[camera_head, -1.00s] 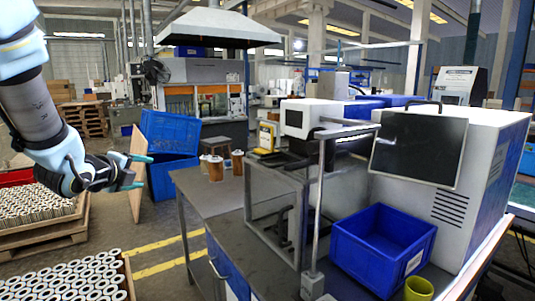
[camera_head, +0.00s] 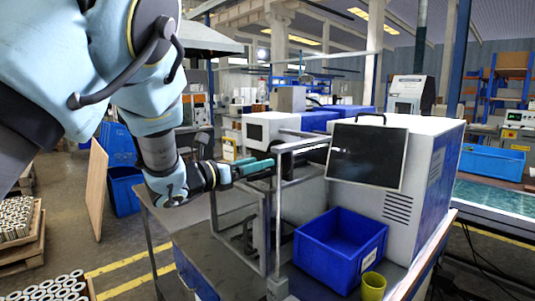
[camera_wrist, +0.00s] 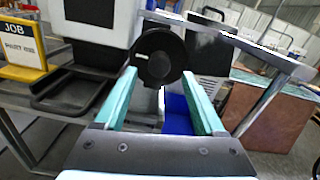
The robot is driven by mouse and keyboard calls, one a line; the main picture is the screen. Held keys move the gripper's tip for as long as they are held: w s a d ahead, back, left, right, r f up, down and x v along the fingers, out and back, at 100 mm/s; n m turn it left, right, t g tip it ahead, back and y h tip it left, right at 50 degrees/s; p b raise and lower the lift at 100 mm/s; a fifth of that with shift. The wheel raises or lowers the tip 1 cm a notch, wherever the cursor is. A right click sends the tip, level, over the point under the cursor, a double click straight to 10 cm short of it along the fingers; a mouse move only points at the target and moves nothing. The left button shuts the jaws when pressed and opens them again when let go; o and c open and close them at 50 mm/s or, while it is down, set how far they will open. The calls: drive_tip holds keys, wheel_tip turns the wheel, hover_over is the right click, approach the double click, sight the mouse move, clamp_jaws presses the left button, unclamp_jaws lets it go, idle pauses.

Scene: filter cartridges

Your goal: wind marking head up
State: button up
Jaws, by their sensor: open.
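A round black knob (camera_wrist: 159,56) with a small white mark shows in the wrist view, beyond and between my fingertips. My gripper (camera_wrist: 159,80) is open, with a teal finger on either side and nothing held. I cannot tell whether the fingers touch the knob. In the head view, my gripper (camera_head: 262,167) reaches right to the metal frame (camera_head: 278,225) on the bench. A white machine head with a dark window (camera_head: 257,132) stands just behind it, and shows at the top left of the wrist view (camera_wrist: 122,22).
A blue bin (camera_head: 338,250) and a yellow-green cup (camera_head: 373,285) stand on the bench at the front right. A white cabinet with a dark screen (camera_head: 367,155) stands behind them. A yellow job sign (camera_wrist: 22,48) and black tray (camera_wrist: 72,92) are left of my gripper.

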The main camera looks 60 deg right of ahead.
drive_tip(key=shift+p+x, duration=0.7)
drive_tip(key=shift+x, duration=1.45)
drive_tip(key=shift+c, duration=0.3)
clamp_jaws()
